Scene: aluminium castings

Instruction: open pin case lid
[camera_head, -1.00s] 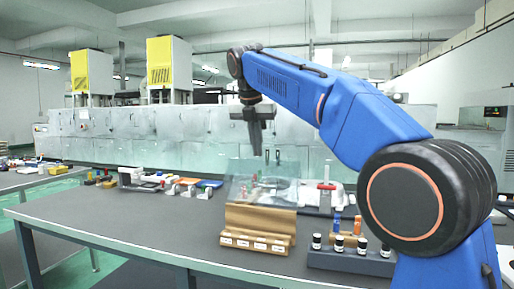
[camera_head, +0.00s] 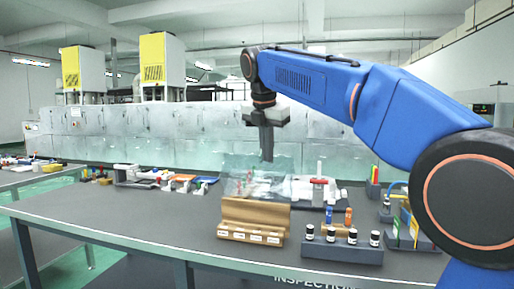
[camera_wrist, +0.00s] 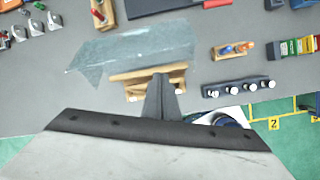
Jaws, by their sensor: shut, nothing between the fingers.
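The pin case (camera_head: 252,213) is a tan box with several white labels along its front, on the grey table. Its clear lid (camera_head: 240,175) stands raised at the back of the case, tilted, with red-handled things visible through it. In the wrist view the lid (camera_wrist: 130,50) spreads beyond the far edge of the case (camera_wrist: 140,90). My gripper (camera_head: 267,158) points down above the case, its tip close to the lid's upper edge in the picture. In the wrist view the fingers (camera_wrist: 161,80) are together, empty, and cover part of the case. Whether they touch the lid I cannot tell.
A dark rack (camera_head: 342,250) of several black-capped vials stands right of the case, with a small wooden holder of orange and blue items (camera_wrist: 233,50) behind it. The table's left front is clear.

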